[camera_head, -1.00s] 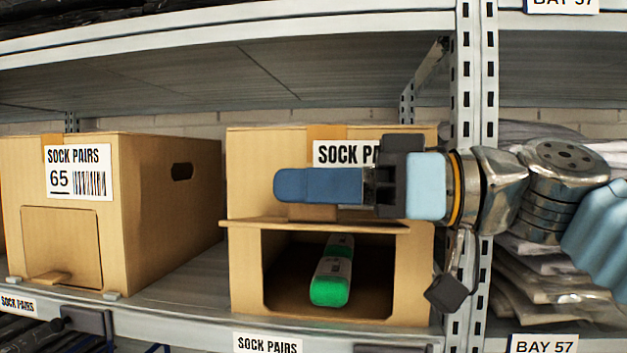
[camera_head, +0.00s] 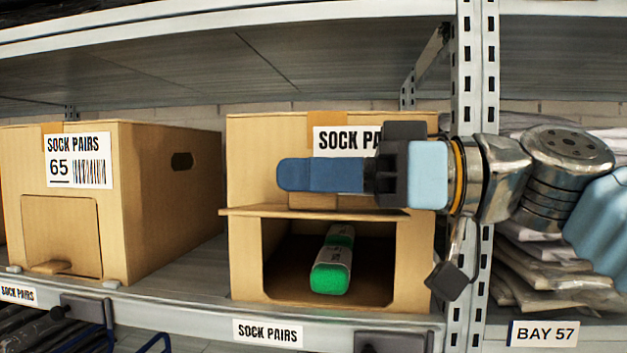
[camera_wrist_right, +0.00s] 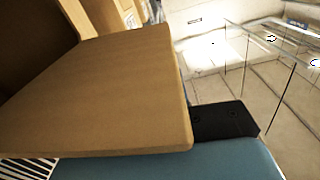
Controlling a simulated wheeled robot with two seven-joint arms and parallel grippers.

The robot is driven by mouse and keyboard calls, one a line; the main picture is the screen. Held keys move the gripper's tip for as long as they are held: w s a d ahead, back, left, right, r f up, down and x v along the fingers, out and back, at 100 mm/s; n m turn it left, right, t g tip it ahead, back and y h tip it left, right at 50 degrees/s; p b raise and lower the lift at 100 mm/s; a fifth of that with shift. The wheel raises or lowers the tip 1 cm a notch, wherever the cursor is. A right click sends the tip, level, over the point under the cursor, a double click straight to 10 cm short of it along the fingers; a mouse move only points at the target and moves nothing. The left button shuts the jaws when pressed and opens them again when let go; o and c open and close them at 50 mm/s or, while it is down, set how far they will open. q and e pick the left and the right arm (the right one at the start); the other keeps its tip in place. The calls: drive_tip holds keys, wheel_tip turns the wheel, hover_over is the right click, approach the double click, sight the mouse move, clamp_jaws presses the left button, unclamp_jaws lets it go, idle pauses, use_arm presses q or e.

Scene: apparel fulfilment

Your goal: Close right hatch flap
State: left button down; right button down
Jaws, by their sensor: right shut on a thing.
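The right carton (camera_head: 415,255) labelled "SOCK PAIRS" has its front hatch open, and its cardboard flap (camera_head: 250,212) sticks outward, roughly level, above the opening. Inside lies a sock pack (camera_head: 333,262) with green ends and a white band. My right gripper (camera_head: 322,176) reaches in from the right, in front of the carton's label. It is shut on the flap, which fills much of the right wrist view (camera_wrist_right: 110,95) against a blue finger. The exact contact is partly hidden by the fingers. My left gripper is not in view.
A second carton (camera_head: 160,165) marked 65 stands to the left, its hatch (camera_head: 62,235) shut. A perforated rack post (camera_head: 470,90) stands close right, with bagged garments (camera_head: 540,270) beyond. The upper shelf (camera_head: 250,70) spans overhead. A gap separates the cartons.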

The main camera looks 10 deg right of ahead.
wheel_tip(320, 180, down, 6)
drive_tip(key=n+b, duration=0.6)
drive_tip(key=b, duration=0.5)
drive_tip(key=shift+s+f, duration=0.2)
drive_tip(key=shift+s, duration=0.2)
drive_tip(key=shift+a, duration=0.1)
drive_tip(key=c, duration=1.2)
unclamp_jaws()
drive_tip(key=b+v, duration=0.1)
drive_tip(key=v, duration=1.3)
drive_tip(key=shift+a, duration=0.1)
